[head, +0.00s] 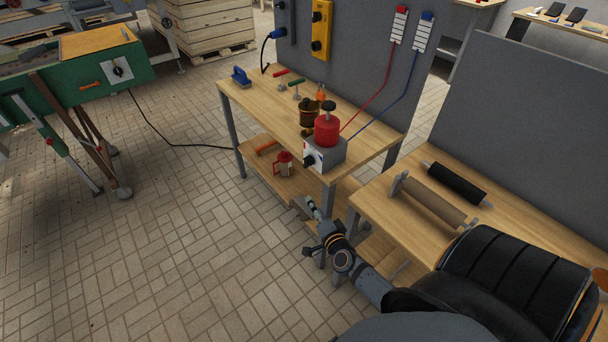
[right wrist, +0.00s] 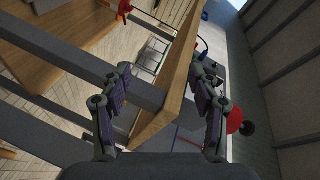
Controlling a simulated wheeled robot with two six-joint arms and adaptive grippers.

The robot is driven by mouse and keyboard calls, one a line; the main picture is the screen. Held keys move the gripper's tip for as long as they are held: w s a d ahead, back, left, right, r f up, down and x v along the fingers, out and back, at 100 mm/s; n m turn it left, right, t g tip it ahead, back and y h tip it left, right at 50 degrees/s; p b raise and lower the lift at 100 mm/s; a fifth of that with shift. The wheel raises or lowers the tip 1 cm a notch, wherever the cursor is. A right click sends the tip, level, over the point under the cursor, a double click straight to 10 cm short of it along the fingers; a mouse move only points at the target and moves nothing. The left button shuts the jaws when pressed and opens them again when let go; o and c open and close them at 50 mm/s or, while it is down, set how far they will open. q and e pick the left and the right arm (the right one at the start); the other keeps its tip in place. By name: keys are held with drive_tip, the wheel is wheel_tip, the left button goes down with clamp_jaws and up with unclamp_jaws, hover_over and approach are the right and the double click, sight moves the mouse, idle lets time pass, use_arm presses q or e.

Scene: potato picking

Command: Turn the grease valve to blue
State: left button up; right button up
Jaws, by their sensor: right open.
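The grease valve is a grey box (head: 325,155) at the front corner of the wooden workbench (head: 255,104). A black knob (head: 309,160) sits on its front face; I cannot tell clearly which colour it points to. A red cylinder (head: 327,130) with a black top stands on the box. It also shows in the right wrist view (right wrist: 234,120), just right of a finger. My right gripper (head: 311,206) is open and empty, below and in front of the valve, apart from it. In the right wrist view its spread fingers (right wrist: 165,78) frame the bench edge. My left gripper is out of view.
Red (head: 373,104) and blue (head: 387,106) lines run from the box to the grey panel (head: 360,65). A brown pot (head: 309,117) stands behind the valve. A red lantern (head: 284,163) is on the lower shelf. Rollers (head: 455,183) lie on the right bench.

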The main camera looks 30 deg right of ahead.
sight(306, 164)
wheel_tip(306, 164, up, 10)
drive_tip(key=w+m+t+h+b, duration=0.1)
drive_tip(key=w+m+t+h, duration=0.1)
drive_tip(key=m, duration=0.4)
drive_tip(key=x, duration=1)
drive_tip(key=shift+d+f+b, duration=0.3)
drive_tip(key=shift+d+f, duration=0.05)
drive_tip(key=shift+d, duration=0.05)
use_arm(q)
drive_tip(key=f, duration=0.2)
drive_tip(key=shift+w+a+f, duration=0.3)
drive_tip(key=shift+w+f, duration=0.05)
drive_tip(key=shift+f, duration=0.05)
use_arm(e)
drive_tip(key=shift+c, duration=0.3)
